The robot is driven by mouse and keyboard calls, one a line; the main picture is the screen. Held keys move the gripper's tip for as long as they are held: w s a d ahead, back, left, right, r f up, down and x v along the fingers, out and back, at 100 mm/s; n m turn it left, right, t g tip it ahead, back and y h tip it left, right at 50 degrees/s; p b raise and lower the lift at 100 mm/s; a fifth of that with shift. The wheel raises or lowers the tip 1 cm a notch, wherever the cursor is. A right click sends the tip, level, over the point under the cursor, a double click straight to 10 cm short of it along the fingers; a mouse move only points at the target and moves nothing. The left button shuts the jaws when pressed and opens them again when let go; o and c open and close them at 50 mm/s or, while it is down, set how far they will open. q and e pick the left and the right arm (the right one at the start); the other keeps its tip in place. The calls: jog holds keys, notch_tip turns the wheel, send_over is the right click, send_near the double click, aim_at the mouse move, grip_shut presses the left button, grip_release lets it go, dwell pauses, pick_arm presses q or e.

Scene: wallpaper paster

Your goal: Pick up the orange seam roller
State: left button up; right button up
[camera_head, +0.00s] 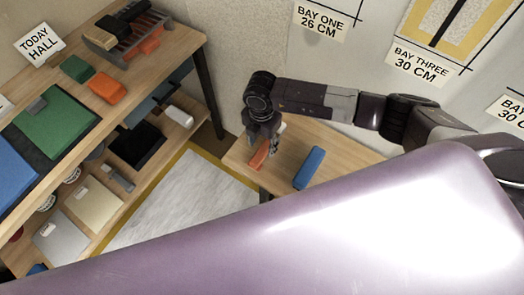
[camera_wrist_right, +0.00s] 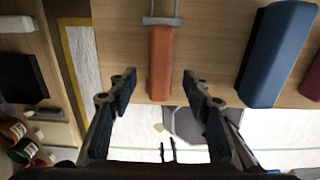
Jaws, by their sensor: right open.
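The orange seam roller (camera_head: 259,155) lies on the small wooden table (camera_head: 345,150), under my right gripper. In the right wrist view its orange handle (camera_wrist_right: 161,65) points toward me, with a grey metal frame at its far end. My right gripper (camera_head: 266,143) is open. In the wrist view its two fingertips (camera_wrist_right: 159,78) stand on either side of the handle, with a gap on each side. How high they are above the handle I cannot tell. My left gripper is not in view.
A blue block-like tool (camera_head: 309,168) lies right of the roller, also in the wrist view (camera_wrist_right: 275,52). A dark red item (camera_wrist_right: 312,80) is beyond it. A wooden shelf bench (camera_head: 180,55) with green and orange blocks stands left. A pale, yellow-edged sheet (camera_head: 180,200) lies between.

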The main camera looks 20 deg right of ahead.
aim_at(261, 152)
jog(key=shift+s+a+f, duration=0.1)
jog(key=shift+s+f, duration=0.05)
jog(key=shift+f, duration=0.9)
jog(key=shift+s+a+f, duration=0.1)
jog(key=shift+f, duration=0.9)
jog(key=shift+f, duration=0.25)
grip_shut()
jog(key=shift+r, duration=0.1)
notch_tip(261, 152, up, 20)
jog(key=shift+r, duration=0.2)
